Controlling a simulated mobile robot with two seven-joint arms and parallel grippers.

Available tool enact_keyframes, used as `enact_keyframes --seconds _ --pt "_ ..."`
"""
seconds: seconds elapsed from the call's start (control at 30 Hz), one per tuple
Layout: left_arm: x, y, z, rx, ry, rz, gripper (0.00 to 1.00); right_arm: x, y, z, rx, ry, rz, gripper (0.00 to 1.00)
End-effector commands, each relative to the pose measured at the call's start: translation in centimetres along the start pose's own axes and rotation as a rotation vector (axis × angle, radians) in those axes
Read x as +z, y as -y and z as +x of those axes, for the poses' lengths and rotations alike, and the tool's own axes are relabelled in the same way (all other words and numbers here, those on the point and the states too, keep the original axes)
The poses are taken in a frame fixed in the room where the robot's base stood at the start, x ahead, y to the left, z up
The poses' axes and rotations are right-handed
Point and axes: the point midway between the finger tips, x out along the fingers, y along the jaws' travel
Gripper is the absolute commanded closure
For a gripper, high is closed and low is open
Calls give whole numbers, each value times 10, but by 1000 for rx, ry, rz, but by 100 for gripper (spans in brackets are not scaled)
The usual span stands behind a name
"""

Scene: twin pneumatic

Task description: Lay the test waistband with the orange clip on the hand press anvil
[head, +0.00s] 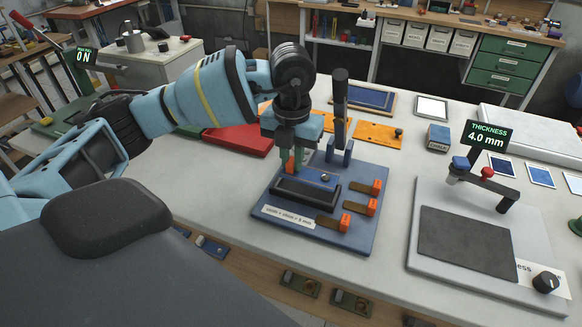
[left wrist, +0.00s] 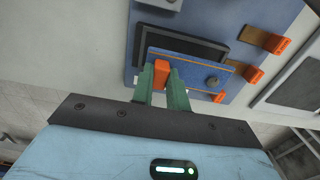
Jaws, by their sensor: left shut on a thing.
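My left gripper (head: 292,166) points down and is shut on an orange clip (left wrist: 161,73). The clip grips the test waistband (left wrist: 190,70), a blue strip with orange stitching and a round button. In the head view the waistband (head: 322,178) sits at the far side of a dark rectangular block (head: 303,193), seemingly the anvil, on the blue press board (head: 352,240). In the left wrist view the strip partly covers that block. Whether it touches the block is hard to tell. A black lever (head: 340,100) stands upright behind it. My right gripper is not in view.
Several brown tabs with orange clips (head: 371,207) line the board's right side. A gauge (head: 476,165) with a dark pad, reading 4.0 mm, stands to the right. A red case (head: 238,140) and orange plates (head: 377,134) lie behind. Bare bench separates board and gauge.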

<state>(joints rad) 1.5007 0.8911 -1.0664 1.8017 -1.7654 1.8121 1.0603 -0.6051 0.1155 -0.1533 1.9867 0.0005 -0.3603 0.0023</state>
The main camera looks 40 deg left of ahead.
Motion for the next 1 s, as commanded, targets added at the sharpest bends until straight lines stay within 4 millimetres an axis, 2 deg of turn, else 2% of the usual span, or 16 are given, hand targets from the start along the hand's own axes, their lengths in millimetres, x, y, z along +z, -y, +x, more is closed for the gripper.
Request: enact_keyframes --seconds 0.03,0.27,0.67,0.7,0.83,1.0 --pt "6 -5 0 1 1 -6 100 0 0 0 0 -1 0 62" --pt "4 -4 33 1 0 -2 100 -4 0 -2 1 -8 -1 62" --pt "4 -4 39 1 0 -2 100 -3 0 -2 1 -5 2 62" --pt "4 -4 39 1 1 -2 82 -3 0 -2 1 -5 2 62" --pt "4 -3 38 0 1 -2 65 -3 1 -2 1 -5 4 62" --pt "4 -3 38 0 1 -2 63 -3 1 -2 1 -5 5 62"
